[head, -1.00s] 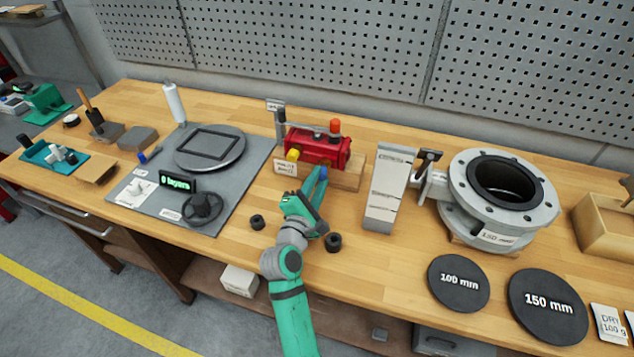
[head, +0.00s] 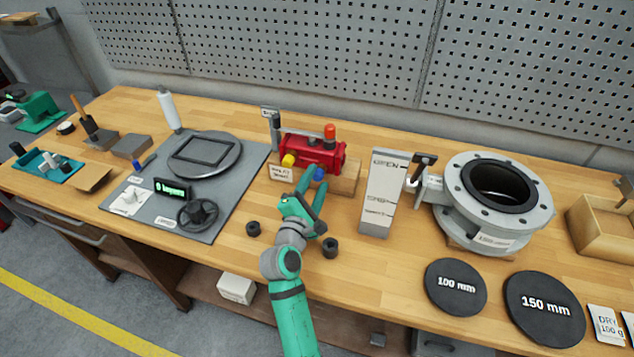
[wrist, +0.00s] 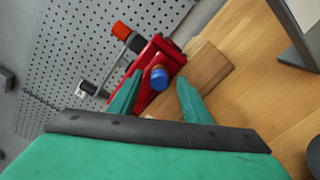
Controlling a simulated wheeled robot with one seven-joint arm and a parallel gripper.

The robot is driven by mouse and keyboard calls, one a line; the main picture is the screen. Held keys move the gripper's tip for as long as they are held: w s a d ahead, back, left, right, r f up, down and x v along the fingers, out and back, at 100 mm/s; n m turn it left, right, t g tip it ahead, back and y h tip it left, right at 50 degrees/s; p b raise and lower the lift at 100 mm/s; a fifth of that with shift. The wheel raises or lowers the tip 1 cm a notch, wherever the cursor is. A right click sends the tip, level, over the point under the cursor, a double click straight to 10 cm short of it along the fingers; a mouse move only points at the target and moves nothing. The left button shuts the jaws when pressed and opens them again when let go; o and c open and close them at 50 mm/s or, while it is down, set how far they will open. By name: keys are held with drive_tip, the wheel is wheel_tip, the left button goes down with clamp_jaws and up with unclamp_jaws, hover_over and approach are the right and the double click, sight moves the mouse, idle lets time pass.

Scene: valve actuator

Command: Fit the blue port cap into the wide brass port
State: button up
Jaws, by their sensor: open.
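The blue port cap (head: 320,173) sits against the front face of the red actuator (head: 311,151), and it also shows in the wrist view (wrist: 159,78). The brass of the port does not show; the cap covers that spot. I cannot tell how deep the cap sits. My gripper (head: 315,181) is open in front of the cap. In the wrist view its fingers (wrist: 159,92) stand apart, one on each side of the cap, with clear gaps.
A yellow cap (head: 289,160) is on the actuator's left front, and an orange knob (head: 330,131) stands on top. The actuator rests on a wooden block (head: 345,177). Two black rings (head: 330,247) lie near my arm. A grey upright gauge (head: 385,195) stands to the right.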

drive_tip(key=shift+s+a, duration=0.35)
drive_tip(key=v, duration=0.9)
drive_tip(key=shift+s, duration=0.45)
drive_tip(key=shift+d, duration=0.1)
drive_tip(key=shift+d, duration=0.15)
drive_tip(key=shift+a, duration=0.25)
